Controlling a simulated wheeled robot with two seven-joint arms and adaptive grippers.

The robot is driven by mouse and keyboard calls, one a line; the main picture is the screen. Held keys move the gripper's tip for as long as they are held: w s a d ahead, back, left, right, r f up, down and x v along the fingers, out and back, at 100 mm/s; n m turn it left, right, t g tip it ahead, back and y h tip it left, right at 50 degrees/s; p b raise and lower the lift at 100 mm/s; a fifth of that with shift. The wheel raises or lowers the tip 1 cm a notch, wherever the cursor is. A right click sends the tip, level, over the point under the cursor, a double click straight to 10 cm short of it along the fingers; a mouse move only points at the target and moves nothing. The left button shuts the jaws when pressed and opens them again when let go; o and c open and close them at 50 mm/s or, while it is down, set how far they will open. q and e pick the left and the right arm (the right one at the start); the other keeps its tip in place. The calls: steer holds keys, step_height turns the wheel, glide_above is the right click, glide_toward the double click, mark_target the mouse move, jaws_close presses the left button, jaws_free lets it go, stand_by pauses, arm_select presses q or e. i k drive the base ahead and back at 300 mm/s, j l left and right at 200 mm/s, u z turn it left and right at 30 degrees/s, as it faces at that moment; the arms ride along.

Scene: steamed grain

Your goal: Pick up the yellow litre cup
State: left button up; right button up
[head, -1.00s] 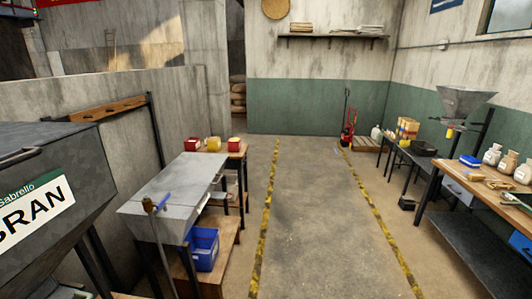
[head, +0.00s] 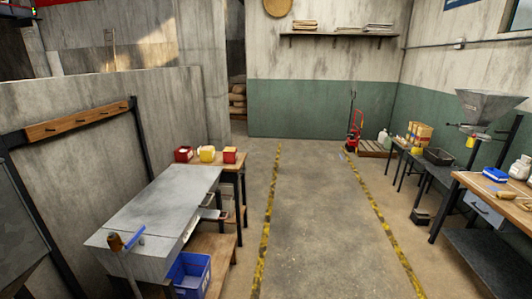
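A small yellow container (head: 207,154), which looks like the yellow litre cup, stands on a small wooden table (head: 232,164) beyond the grey metal bench on the left. It sits between two red containers, apart from my grippers. Another small yellow item (head: 470,141) shows under the grey hopper on the right; it is too small to tell what it is. Neither of my grippers is in view.
Red containers (head: 183,154) (head: 230,155) flank the yellow one. The grey bench (head: 160,215) has a blue crate (head: 188,275) below it. A workbench (head: 500,195) stands at right. The floor (head: 315,220) between the yellow-black lines is clear.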

mark_target(207, 155)
steer(key=i, duration=1.6)
steer(key=i+u, duration=0.2)
steer(key=i, duration=0.2)
steer(key=i+l+u, duration=0.2)
steer(key=i, duration=0.15)
steer(key=i+l+u, duration=0.2)
steer(key=i+u, duration=0.25)
steer(key=i+l+u, duration=0.8)
steer(key=u, duration=0.15)
steer(key=l, duration=0.05)
